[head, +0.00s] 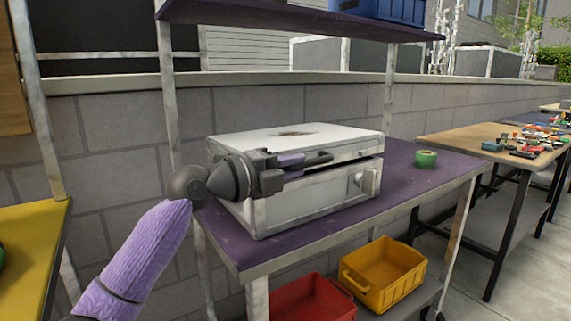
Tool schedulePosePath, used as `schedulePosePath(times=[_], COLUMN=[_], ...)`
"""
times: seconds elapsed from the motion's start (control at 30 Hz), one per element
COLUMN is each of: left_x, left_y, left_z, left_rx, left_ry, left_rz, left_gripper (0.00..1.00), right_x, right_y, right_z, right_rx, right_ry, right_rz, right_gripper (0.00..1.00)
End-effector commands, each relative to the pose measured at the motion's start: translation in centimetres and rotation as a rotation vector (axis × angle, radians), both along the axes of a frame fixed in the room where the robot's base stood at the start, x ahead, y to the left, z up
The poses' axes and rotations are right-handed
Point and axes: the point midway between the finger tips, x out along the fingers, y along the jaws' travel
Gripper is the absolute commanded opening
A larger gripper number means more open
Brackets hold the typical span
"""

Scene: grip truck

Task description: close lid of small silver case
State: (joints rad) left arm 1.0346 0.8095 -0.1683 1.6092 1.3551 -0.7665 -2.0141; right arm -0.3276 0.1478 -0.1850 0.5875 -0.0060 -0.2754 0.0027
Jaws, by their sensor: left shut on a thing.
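The small silver case (300,203) sits on the purple tabletop of a metal-framed bench. Its lid (345,135) is down almost level with the body, with a narrow dark gap showing along the front right edge. A latch (367,181) shows at the right of the case's front. My left gripper (326,158) reaches in from the left along the front edge of the lid, its fingers pointing right and shut at the lid's edge. The gripper hides part of the lid's front edge and the upper left of the case's front. My right gripper is out of view.
A green tape roll (426,159) lies right of the case on the purple tabletop (440,170). A purple upper shelf (300,17) holds a blue crate (405,12). Yellow (385,275) and red (312,300) bins stand below. Another table (470,140) with small items stands right.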

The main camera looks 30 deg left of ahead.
Motion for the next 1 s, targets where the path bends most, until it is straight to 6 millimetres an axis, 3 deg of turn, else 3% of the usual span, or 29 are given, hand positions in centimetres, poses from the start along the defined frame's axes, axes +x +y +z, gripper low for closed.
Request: schedulePosePath(times=[0.03, 0.3, 0.73, 0.77, 0.8, 0.9, 1.0], left_x=[0.0, -0.2, -0.2, -0.2, -0.2, -0.2, -0.2], left_y=[-0.1, -0.3, -0.5, -0.5, -0.5, -0.5, -0.4], left_z=[-1.0, -2.0, -2.4, -2.4, -2.4, -2.3, -2.2], left_rx=[0.016, 0.063, 0.071, 0.071, 0.070, 0.070, 0.068], left_ry=[-0.006, -0.033, -0.024, -0.023, -0.022, -0.026, -0.029], left_rz=[-0.001, -0.003, -0.009, -0.009, -0.009, -0.007, -0.006], left_gripper=[0.00, 0.00, 0.00, 0.27, 0.35, 0.55, 0.55], right_x=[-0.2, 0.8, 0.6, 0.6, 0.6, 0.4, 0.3], right_y=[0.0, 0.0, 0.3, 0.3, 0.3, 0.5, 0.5], right_z=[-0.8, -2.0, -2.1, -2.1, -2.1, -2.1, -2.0], right_rx=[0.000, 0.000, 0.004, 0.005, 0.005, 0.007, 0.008], right_ry=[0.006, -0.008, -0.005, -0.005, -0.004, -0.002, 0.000], right_rz=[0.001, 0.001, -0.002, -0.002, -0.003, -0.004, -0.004], right_gripper=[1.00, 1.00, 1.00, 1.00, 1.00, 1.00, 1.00])
